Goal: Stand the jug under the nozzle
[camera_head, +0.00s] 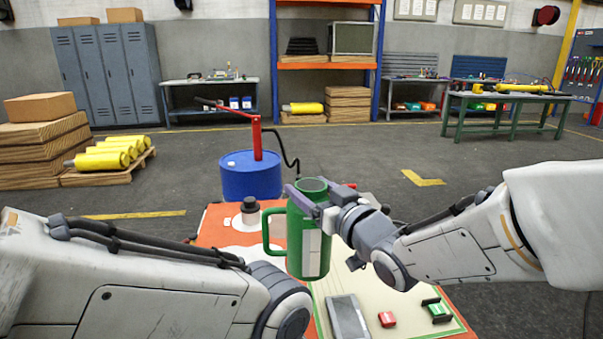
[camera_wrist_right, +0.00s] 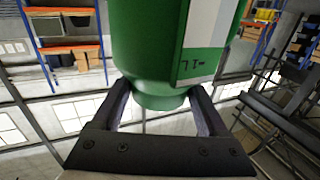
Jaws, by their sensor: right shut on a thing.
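The green jug (camera_head: 308,245) with a side handle and a pale label is held upright above the work table, its open top showing. My right gripper (camera_head: 322,197) is shut on the jug near its rim; in the right wrist view the jug (camera_wrist_right: 155,50) sits between the two fingers (camera_wrist_right: 160,108). The red hand pump (camera_head: 256,138) stands on a blue drum (camera_head: 250,177) behind the table. Its black hose (camera_head: 285,152) curves down behind the jug; its end, where a nozzle may be, is hard to make out. My left arm shows, but its gripper is out of view.
The orange table (camera_head: 217,222) carries a black-topped white item (camera_head: 250,208) left of the jug. My left forearm crosses the lower left.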

